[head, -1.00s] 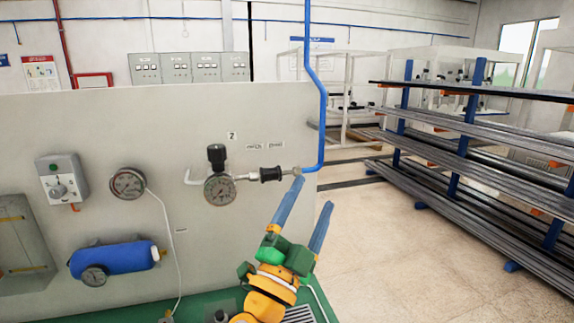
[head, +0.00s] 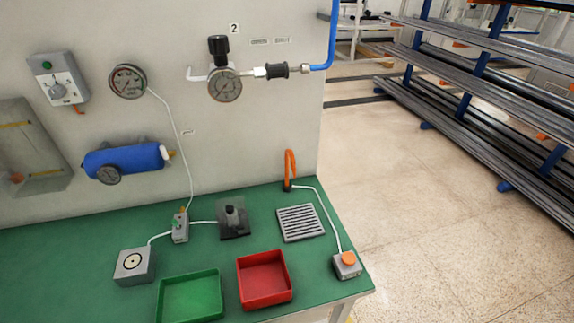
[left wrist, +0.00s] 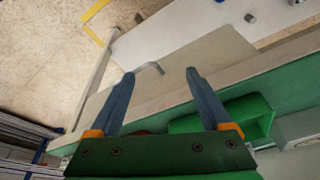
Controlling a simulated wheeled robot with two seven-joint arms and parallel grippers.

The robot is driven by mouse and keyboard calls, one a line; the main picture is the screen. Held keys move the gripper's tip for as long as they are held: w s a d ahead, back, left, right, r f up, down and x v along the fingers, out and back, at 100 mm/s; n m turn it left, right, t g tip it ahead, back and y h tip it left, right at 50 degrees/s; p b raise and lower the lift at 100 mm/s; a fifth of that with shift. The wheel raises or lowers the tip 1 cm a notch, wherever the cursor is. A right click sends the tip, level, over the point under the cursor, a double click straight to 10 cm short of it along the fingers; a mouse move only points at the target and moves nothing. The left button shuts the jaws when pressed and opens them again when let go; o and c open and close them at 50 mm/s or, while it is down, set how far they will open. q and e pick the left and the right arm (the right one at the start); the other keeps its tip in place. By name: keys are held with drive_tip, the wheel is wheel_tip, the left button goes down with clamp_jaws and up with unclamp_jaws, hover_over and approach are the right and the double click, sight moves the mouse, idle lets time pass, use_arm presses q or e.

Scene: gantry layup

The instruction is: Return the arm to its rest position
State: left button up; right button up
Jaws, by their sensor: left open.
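My left gripper (left wrist: 160,73) shows only in the left wrist view. Its two blue-grey fingers are spread apart with nothing between them. A green tray (left wrist: 257,115) shows beyond the right finger, and a sliver of red lies low between the fingers. The head view shows no gripper or arm of mine. I do not see my right gripper in either view.
In the head view the green bench (head: 60,245) holds a red tray (head: 265,283), a green tray (head: 190,295), a grille (head: 300,222) and an orange-button box (head: 347,265). A gauge (head: 224,86) is on the panel. Pipe racks stand right; floor between is clear.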

use_arm(q)
drive_tip(key=s+f+g+b, duration=0.15)
drive_tip(key=f+b, duration=0.25)
drive_tip(key=f, duration=0.7)
drive_tip(key=s+f+t+b, duration=0.1)
drive_tip(key=s+f+b, duration=0.15)
drive_tip(key=f, duration=0.85)
drive_tip(key=s+a+f+g+b, duration=0.1)
drive_tip(key=s+f+b, duration=0.2)
drive_tip(key=s+f, duration=0.2)
drive_tip(key=s+a+f+b, duration=0.1)
drive_tip(key=s+f+b, duration=0.3)
drive_tip(key=f, duration=0.6)
drive_tip(key=shift+s+a+g, duration=0.15)
drive_tip(key=shift+s+g, duration=0.2)
drive_tip(key=shift+s, duration=0.4)
use_arm(e)
wheel_tip(320, 180, down, 15)
